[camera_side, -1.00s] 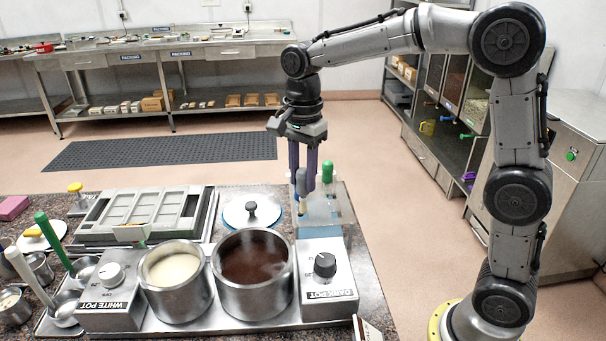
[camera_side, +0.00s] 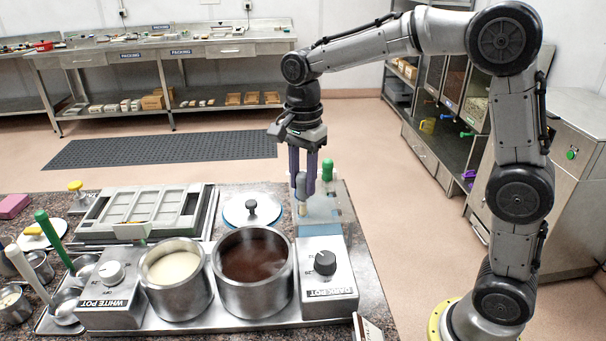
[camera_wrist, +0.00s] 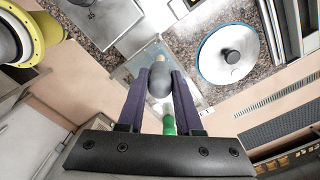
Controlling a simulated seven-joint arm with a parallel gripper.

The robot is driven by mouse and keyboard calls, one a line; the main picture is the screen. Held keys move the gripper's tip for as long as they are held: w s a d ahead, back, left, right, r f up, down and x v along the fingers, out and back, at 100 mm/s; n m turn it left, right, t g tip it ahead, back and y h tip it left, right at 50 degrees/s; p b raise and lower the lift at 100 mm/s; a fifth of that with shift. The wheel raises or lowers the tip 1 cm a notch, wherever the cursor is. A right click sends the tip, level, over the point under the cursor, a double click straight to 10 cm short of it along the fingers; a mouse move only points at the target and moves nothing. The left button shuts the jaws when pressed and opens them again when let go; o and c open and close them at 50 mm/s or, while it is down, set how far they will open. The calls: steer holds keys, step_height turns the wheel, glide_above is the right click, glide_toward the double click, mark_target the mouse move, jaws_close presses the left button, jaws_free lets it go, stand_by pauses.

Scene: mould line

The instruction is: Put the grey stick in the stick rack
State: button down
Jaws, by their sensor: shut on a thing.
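My gripper (camera_side: 305,186) is shut on the grey stick (camera_side: 301,182), whose rounded grey handle sits between the purple fingers. In the wrist view the grey stick (camera_wrist: 160,84) shows between the two fingertips (camera_wrist: 160,78), with a pale tip beyond the grey part. The clear stick rack (camera_side: 322,208) stands behind the dark pot's control box, and the grey stick is over or at its left part. A green stick (camera_side: 327,171) stands upright in the rack, close to the right of my fingers. I cannot tell how deep the grey stick's lower end reaches.
A round lid (camera_side: 252,209) lies left of the rack. The dark pot (camera_side: 254,280) and white pot (camera_side: 174,281) stand in front, beside the dark pot's control box (camera_side: 327,278). A tray mould (camera_side: 142,209) lies at the back left.

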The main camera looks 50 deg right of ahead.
mark_target(303, 197)
steer(key=shift+f, duration=2.3)
steer(key=shift+c, duration=0.5)
jaws_free()
steer(key=shift+r, duration=0.1)
steer(key=shift+r, duration=3.45)
